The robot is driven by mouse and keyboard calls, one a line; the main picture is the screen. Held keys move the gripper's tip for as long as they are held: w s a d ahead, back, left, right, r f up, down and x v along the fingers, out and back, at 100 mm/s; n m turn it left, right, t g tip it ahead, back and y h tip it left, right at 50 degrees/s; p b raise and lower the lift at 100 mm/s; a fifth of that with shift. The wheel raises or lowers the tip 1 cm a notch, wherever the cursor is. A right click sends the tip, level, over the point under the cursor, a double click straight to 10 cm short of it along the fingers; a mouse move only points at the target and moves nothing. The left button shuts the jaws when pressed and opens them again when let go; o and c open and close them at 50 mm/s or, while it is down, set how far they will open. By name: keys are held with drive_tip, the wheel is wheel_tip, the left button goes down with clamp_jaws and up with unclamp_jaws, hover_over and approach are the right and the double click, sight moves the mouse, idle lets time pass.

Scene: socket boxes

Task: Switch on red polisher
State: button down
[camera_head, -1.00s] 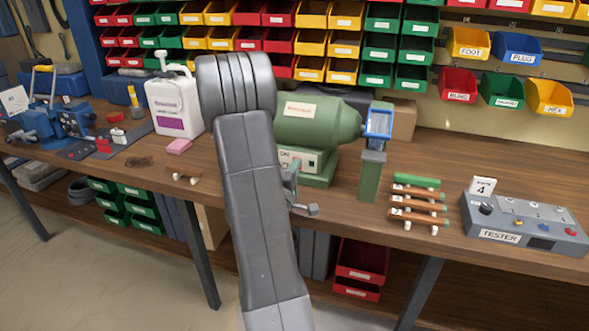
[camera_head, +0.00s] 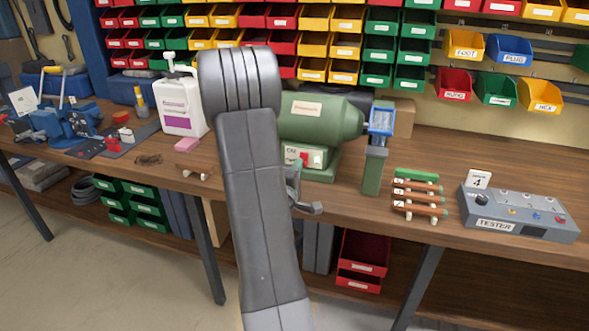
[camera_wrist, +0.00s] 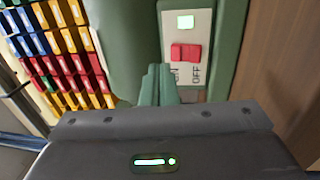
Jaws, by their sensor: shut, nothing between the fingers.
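The polisher in view is a green machine (camera_head: 325,118) on the workbench, partly hidden behind my arm in the head view. Its switch panel (camera_head: 318,157) faces the front and carries a red switch (camera_head: 303,158). In the wrist view the red rocker switch (camera_wrist: 186,53) sits on a light panel with "OFF" beneath its right part and a partly hidden label at left.
A blue-faced unit on a green post (camera_head: 374,165) stands right of the polisher. Numbered tools (camera_head: 416,197) and a grey tester (camera_head: 515,214) lie further right. A white jug (camera_head: 183,105) stands at left. Coloured bins (camera_head: 325,45) fill the wall behind.

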drive_tip(key=s+a+r, duration=0.1)
drive_tip(key=s+a, duration=0.1)
drive_tip(key=s, duration=0.6)
drive_tip(key=shift+a+r, duration=0.25)
drive_tip(key=shift+r, duration=0.1)
